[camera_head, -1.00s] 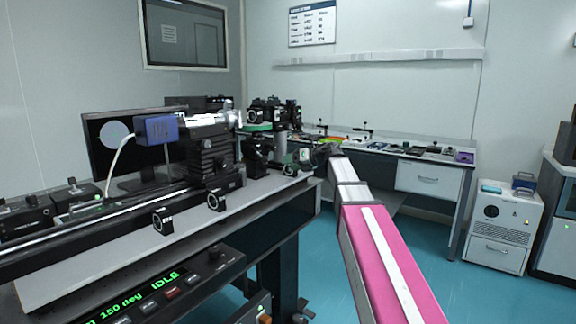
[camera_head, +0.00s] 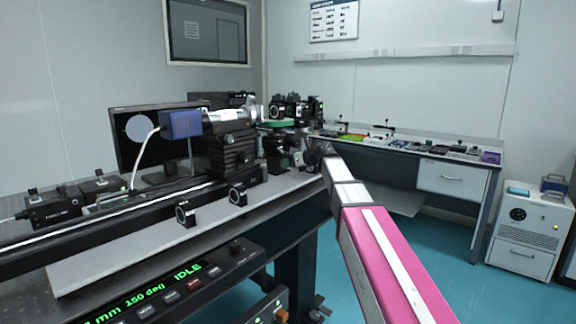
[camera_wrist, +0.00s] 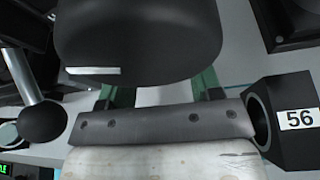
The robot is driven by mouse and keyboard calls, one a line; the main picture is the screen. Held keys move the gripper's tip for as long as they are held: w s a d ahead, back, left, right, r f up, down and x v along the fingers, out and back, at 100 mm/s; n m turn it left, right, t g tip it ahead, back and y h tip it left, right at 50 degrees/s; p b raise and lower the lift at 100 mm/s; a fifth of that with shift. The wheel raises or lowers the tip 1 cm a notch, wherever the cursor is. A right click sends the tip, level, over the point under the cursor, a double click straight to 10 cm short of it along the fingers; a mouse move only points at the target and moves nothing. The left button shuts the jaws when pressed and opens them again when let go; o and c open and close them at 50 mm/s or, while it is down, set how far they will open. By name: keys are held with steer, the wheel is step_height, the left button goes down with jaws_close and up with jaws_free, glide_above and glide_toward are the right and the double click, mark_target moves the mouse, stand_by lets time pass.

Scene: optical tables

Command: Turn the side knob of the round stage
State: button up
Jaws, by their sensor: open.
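In the head view a round stage with a green rim (camera_head: 276,123) appears to stand near the right end of the long bench, under dark optics. My arm reaches toward it from the right; its dark end is beside the stage, and the fingers cannot be made out there. In the wrist view my gripper (camera_wrist: 160,93) is open, with two green fingers apart. A large dark rounded body (camera_wrist: 140,35) covers the fingertips; whether it belongs to the stage I cannot tell. The side knob cannot be surely picked out. A black ball on a metal rod (camera_wrist: 43,121) is at left.
Two small ring mounts (camera_head: 237,194) stand along the bench front. A blue box (camera_head: 181,124) and monitor (camera_head: 135,130) are farther left.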

steer(key=shift+w+a+f, duration=0.25)
steer(key=shift+w+a, duration=0.1)
steer(key=shift+a, duration=0.2)
steer(key=c, duration=0.9)
steer(key=shift+m+g+y, duration=0.4)
steer(key=shift+m+g, duration=0.2)
steer(key=shift+m, duration=0.2)
steer(key=o, duration=0.9)
steer(key=v, duration=1)
steer(key=shift+s+d, duration=0.2)
steer(key=shift+d, duration=0.15)
